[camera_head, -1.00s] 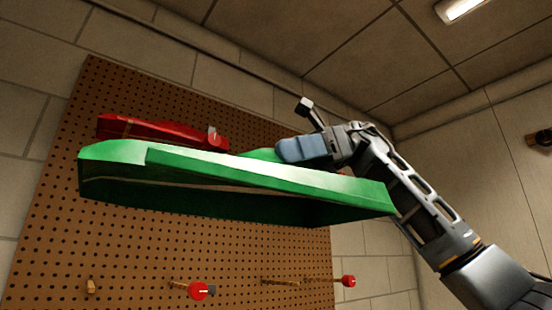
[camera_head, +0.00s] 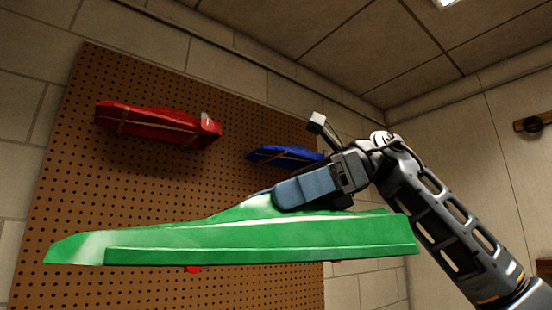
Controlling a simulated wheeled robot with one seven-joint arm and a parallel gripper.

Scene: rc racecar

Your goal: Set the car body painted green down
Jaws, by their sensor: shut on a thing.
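The green car body (camera_head: 230,242) hangs in the air across the lower middle of the picture, seen from its side and roughly level. My gripper (camera_head: 270,197) is shut on its raised upper part, coming from the right. The fingertips are partly hidden at the contact with the green shell. No surface shows directly under the car body.
A brown pegboard (camera_head: 75,160) stands on the wall behind. A red car body (camera_head: 155,122) and a blue car body (camera_head: 285,156) hang on it. A wall fixture (camera_head: 533,125) is at the far right. The floor is out of view.

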